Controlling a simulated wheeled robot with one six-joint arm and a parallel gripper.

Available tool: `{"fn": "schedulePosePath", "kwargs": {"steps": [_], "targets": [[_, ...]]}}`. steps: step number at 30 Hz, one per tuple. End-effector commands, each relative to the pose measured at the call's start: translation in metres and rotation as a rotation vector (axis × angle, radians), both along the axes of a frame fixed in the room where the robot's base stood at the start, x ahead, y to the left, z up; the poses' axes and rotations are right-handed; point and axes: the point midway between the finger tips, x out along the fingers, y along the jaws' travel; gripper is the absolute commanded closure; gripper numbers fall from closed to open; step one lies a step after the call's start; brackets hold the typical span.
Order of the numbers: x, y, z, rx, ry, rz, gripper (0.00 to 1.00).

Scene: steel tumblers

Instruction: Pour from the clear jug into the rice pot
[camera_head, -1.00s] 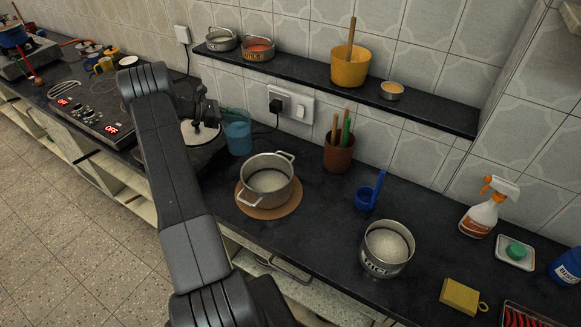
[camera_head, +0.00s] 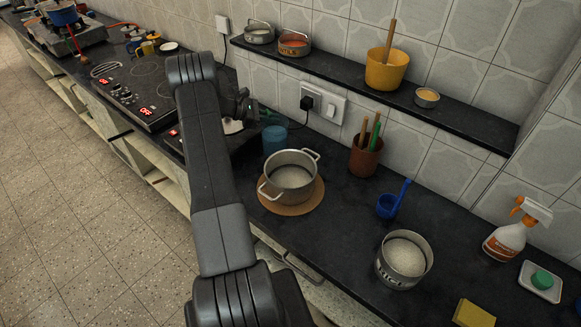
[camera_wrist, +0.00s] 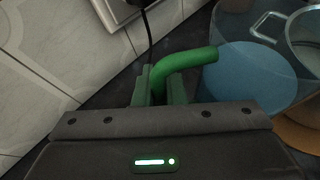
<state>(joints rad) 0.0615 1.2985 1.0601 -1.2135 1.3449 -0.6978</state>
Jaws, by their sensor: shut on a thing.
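The clear jug (camera_head: 275,138) holds blue liquid and has a green handle, seen in the wrist view (camera_wrist: 192,60). My gripper (camera_wrist: 160,86) is shut on that handle. In the head view my gripper (camera_head: 262,114) is partly hidden behind my arm. The jug looks upright, just behind and left of a steel two-handled pot (camera_head: 291,184) with white contents, on a round brown mat (camera_head: 291,207). The pot shows through and beside the jug in the wrist view (camera_wrist: 306,45). I cannot tell whether the jug touches the counter.
A steel tin marked RICE (camera_head: 402,262), a blue ladle cup (camera_head: 389,204) and a brown utensil holder (camera_head: 364,157) stand to the right. The wall shelf (camera_head: 350,88) runs above. A black plug and cable (camera_head: 307,103) hang behind the jug. The hob (camera_head: 140,90) is left.

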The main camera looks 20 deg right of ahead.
Motion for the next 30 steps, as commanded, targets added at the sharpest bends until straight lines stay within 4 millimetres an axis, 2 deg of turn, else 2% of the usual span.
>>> {"fn": "schedulePosePath", "kwargs": {"steps": [14, 27, 30], "targets": [[-0.017, 0.0, 0.021, 0.0, -0.24, 0.001, 1.0], [-0.041, 0.0, 0.064, 0.0, -0.459, 0.0, 1.0], [-0.042, 0.0, 0.065, 0.0, -0.472, 0.0, 1.0]]}}
